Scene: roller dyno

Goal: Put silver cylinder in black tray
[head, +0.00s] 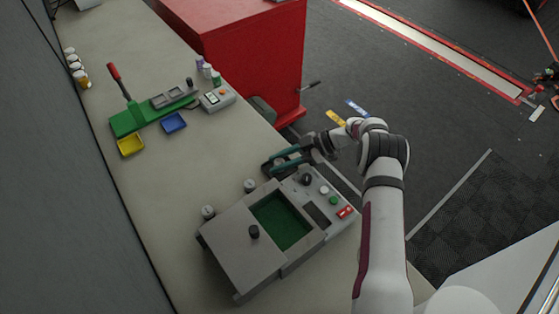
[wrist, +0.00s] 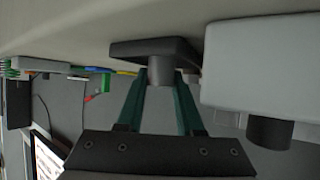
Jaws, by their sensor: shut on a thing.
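My gripper (head: 284,160) reaches in from the right in the head view, low over the bench beside the grey machine. In the wrist view its teal fingers (wrist: 160,78) are shut on the silver cylinder (wrist: 160,72), which looks grey here. The black tray (wrist: 150,48) is right at the cylinder's far end in the wrist view; I cannot tell whether the cylinder touches its floor. In the head view the tray (head: 267,167) shows only partly behind the fingers, and the held cylinder is not clear there.
The grey machine (head: 240,262) with a green-floored opening (head: 283,219), knobs and buttons stands close in front of the gripper. Two small grey cylinders (head: 250,185) (head: 208,211) stand left of it. A green fixture (head: 150,112), yellow tray (head: 130,145) and blue tray (head: 174,122) are farther back.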

